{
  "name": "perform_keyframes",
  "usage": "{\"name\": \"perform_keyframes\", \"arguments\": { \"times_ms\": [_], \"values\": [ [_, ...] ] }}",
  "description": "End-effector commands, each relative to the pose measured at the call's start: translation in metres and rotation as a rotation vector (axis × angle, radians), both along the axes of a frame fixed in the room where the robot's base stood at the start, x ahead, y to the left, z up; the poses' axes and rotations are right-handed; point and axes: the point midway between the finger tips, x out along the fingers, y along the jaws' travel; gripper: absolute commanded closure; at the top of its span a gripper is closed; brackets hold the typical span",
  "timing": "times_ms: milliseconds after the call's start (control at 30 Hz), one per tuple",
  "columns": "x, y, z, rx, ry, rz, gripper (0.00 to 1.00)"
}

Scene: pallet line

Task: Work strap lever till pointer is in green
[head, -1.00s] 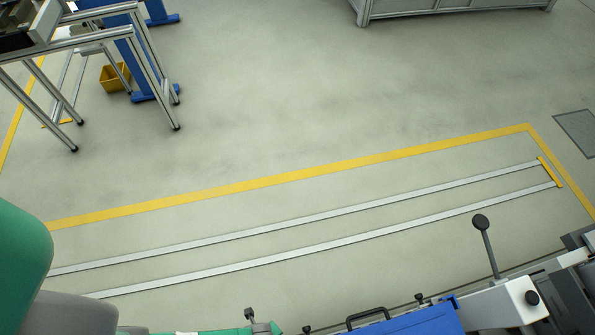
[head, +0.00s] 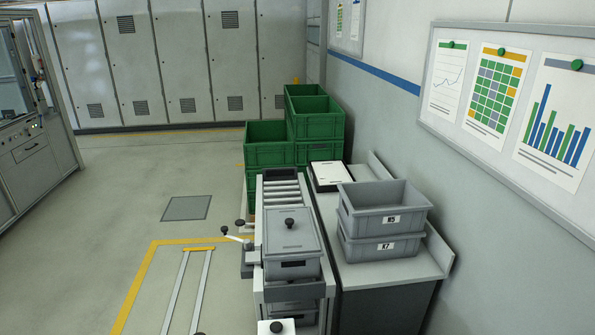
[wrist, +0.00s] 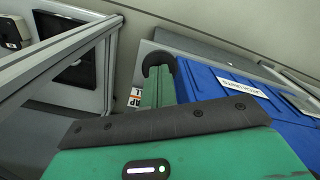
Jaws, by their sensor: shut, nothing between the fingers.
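In the wrist view my gripper (wrist: 158,70) shows as a green body with a dark, rounded tip, shut with nothing visible in it. A partly hidden orange and white label (wrist: 135,97) is beside it. In the head view a white housing with a black knob (head: 276,327) is cut by the bottom edge. A dark tip just left of it (head: 200,333) may be a lever's ball. Another black-knobbed lever (head: 232,233) sticks out left of the conveyor; I cannot tell which is the strap lever. No pointer or green zone can be made out. My gripper is outside the head view.
A lidded grey crate (head: 292,232) sits on the roller conveyor (head: 283,188). Grey bins (head: 385,208) stand on a side bench, green crates (head: 268,155) behind. Floor to the left is clear.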

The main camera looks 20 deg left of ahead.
Motion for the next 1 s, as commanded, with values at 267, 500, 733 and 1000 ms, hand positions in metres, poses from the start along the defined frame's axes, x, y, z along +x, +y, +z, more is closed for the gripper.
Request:
{"name": "perform_keyframes", "arguments": {
  "times_ms": [267, 500, 733, 1000],
  "values": [
    [-0.001, 0.002, -0.008, 0.000, 0.000, 0.000, 1.00],
    [-0.001, 0.004, -0.017, 0.000, 0.000, 0.000, 1.00],
    [-0.002, 0.005, -0.023, -0.001, -0.001, 0.001, 1.00],
    [-0.002, 0.006, -0.028, -0.001, 0.001, 0.000, 1.00]
  ]
}}
